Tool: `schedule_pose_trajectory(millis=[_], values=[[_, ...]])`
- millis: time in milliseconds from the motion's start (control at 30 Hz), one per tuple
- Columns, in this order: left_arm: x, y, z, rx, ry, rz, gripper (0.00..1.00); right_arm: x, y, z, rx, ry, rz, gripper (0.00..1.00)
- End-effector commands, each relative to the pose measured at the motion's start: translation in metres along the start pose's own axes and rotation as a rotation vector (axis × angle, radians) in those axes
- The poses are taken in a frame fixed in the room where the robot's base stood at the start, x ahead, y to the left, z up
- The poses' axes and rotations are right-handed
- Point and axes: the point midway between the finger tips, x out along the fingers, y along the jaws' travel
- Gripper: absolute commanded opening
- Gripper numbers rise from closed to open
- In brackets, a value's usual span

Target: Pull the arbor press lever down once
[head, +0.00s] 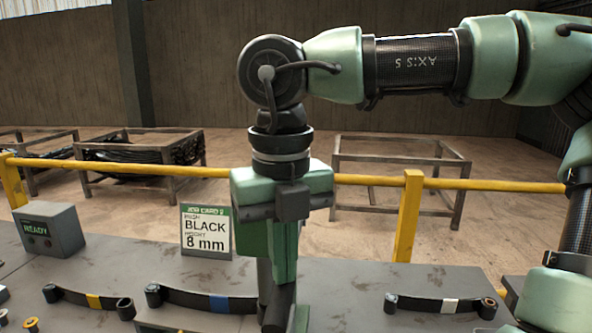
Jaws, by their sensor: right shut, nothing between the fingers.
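My right arm comes in from the right, and its gripper (279,303) hangs pointing down over the grey bench (345,285), near the middle of the head view. It is shut with nothing held. Green and dark parts overlap around and below the wrist, and I cannot make out a separate arbor press or its lever. If the press stands here, my gripper and wrist hide it, and I cannot tell whether they touch it. My left gripper is not in view.
Leaf springs with yellow (92,301), blue (219,303) and white (450,305) bands lie along the bench. A job card (207,232) reads BLACK, 8 mm. A grey box (50,231) shows READY. A yellow rail (375,180) and metal racks (395,160) stand behind.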

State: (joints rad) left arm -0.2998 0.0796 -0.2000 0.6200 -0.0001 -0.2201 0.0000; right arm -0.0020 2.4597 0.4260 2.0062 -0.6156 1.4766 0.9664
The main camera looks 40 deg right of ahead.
Motion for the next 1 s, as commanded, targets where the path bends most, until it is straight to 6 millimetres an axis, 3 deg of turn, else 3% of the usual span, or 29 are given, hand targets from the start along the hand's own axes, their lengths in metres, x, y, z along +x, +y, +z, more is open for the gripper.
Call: schedule_pose_trajectory(millis=[633, 1000], values=[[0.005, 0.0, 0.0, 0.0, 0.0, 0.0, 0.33, 0.009, -0.001, -0.001, 0.001, 0.008, -0.005, 0.0], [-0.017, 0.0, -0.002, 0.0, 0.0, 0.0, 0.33, -0.017, -0.004, 0.006, 0.002, 0.005, -0.003, 0.0]])
